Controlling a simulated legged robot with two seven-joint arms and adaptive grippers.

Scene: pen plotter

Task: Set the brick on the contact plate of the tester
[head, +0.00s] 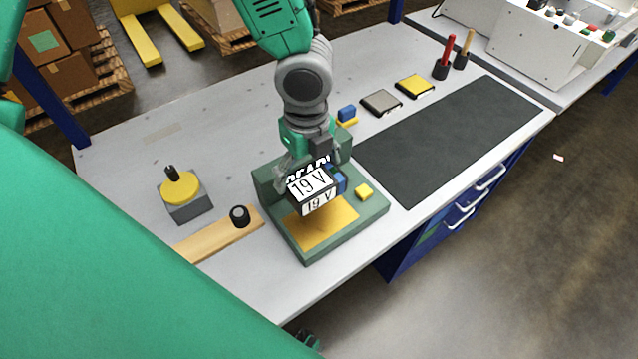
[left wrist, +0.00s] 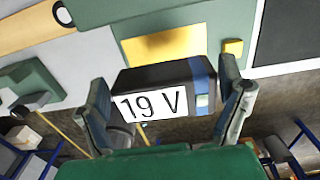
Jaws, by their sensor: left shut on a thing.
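The brick (head: 313,203) is a black block with a white "19 V" label and a blue end. My left gripper (head: 310,175) is shut on it and holds it over the tester (head: 312,254), apparently above the yellow contact plate (head: 330,232). In the left wrist view the brick (left wrist: 165,92) sits between the two fingers of the gripper (left wrist: 165,108), and part of the contact plate (left wrist: 166,45) shows beyond it. The tester is a green base with a raised back carrying partly hidden lettering. A small yellow block (head: 364,192) is on its right side. My right gripper cannot be made out.
A wooden board with a black knob (head: 239,215) lies left of the tester, and a grey block with a yellow disc (head: 182,190) stands behind it. A dark mat (head: 450,135) covers the right of the bench. Grey and yellow pads (head: 381,102) lie behind the mat.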

